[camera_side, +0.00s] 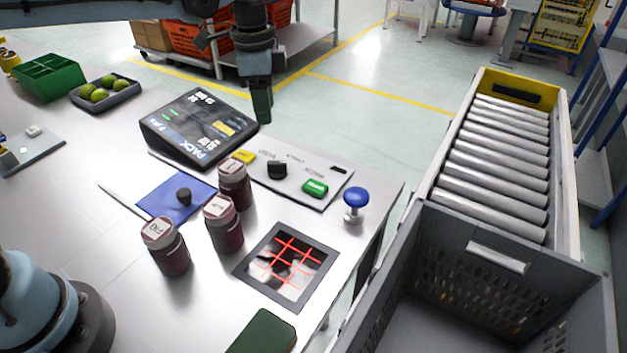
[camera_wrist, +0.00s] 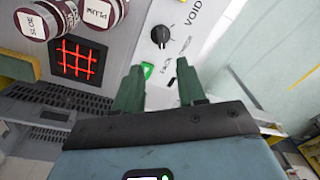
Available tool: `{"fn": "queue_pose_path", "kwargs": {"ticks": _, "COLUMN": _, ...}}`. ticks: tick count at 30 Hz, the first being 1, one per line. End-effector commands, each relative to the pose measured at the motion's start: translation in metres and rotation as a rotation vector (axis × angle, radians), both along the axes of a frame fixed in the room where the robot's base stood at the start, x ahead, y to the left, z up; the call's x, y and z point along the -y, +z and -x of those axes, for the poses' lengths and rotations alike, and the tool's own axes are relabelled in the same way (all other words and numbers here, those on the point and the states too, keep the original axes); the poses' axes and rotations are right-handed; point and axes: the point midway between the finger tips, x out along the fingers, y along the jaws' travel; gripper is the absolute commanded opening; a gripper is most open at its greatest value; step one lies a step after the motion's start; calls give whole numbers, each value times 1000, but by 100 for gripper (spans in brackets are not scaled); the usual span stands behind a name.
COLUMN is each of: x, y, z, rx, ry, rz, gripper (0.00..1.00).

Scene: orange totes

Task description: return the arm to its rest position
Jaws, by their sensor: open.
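My gripper (camera_side: 262,106) hangs from my arm at the top middle of the side view, above the far edge of the table near the control panel. In the wrist view its two green fingers (camera_wrist: 160,90) stand apart with nothing between them. In that view the control panel (camera_wrist: 175,35) with its black knob lies beyond the fingers. In the side view the fingertips are close to the right edge of the dark PACK screen (camera_side: 198,128); I cannot tell whether they are above it or beyond it.
Three dark red jars (camera_side: 168,250) stand on the table near a red-grid scanner window (camera_side: 287,264). A blue mushroom button (camera_side: 355,198) stands at the table's right edge. A grey crate (camera_side: 490,262) and roller conveyor (camera_side: 500,150) are at right. A green box (camera_side: 50,78) and fruit tray (camera_side: 106,98) are at left.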

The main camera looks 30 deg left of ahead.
Motion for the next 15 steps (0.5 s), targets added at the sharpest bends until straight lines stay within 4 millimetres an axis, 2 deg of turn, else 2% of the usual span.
{"fn": "queue_pose_path", "kwargs": {"ticks": 7, "x": -19, "y": 19, "z": 46, "rx": 146, "ry": 257, "rz": 45, "gripper": 40}}
{"fn": "queue_pose_path", "kwargs": {"ticks": 15, "x": -36, "y": 19, "z": 98, "rx": 304, "ry": 538, "rz": 128, "gripper": 40}}
